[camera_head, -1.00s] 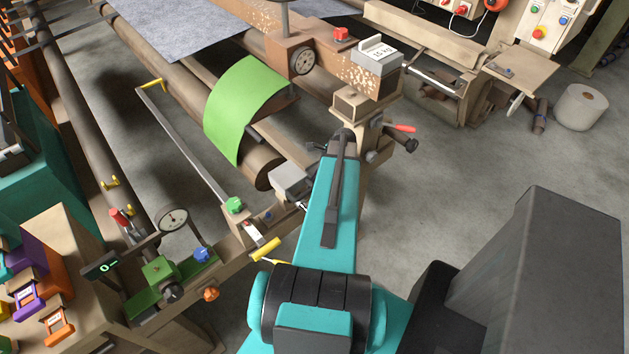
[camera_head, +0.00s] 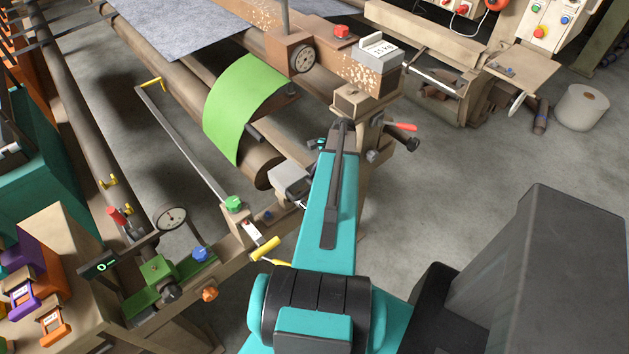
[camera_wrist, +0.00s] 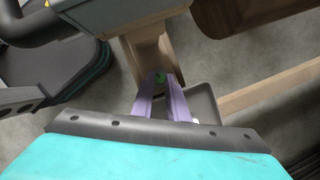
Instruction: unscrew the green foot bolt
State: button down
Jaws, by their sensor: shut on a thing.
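The green foot bolt (camera_wrist: 160,77) is a small green piece in the wrist view, low on a tan post (camera_wrist: 149,52). My gripper (camera_wrist: 161,82) has two purple fingers that converge on the bolt, shut on it. The fingertips partly cover it, so its thread and seat cannot be seen. In the head view my teal arm reaches down beside the machine frame. My gripper and the foot bolt are hidden there.
A grey tray (camera_wrist: 204,98) lies close right of my fingers, and a tan rail (camera_wrist: 268,88) runs off rightwards. In the head view, a grey weight block (camera_head: 377,55) sits above, near a red-handled lever (camera_head: 401,126). Open floor (camera_head: 470,165) lies right.

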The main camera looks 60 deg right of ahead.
jog(key=n, duration=0.2)
jog(key=n+g+b, duration=0.1)
jog(key=n, duration=0.1)
jog(key=n+g+y, duration=0.1)
jog(key=n, duration=0.1)
jog(key=shift+w+d+n+b, duration=0.3)
jog(key=shift+w+b, duration=0.05)
jog(key=shift+b, duration=0.05)
jog(key=n+g+b, duration=0.1)
jog(key=n, duration=0.2)
jog(key=shift+w+n+g, duration=0.15)
jog(key=shift+n+g, duration=0.15)
jog(key=shift+g, duration=0.1)
jog(key=shift+w+a+n+g+b, duration=0.15)
jog(key=shift+n+g+b, duration=0.35)
jog(key=shift+n, duration=1.2)
jog(key=c, duration=1.7)
grip_release()
jog(key=shift+c, duration=0.2)
jog(key=p+v, duration=0.7)
jog(key=v, duration=0.7)
jog(key=shift+w, duration=0.15)
jog(key=shift+f, duration=0.1)
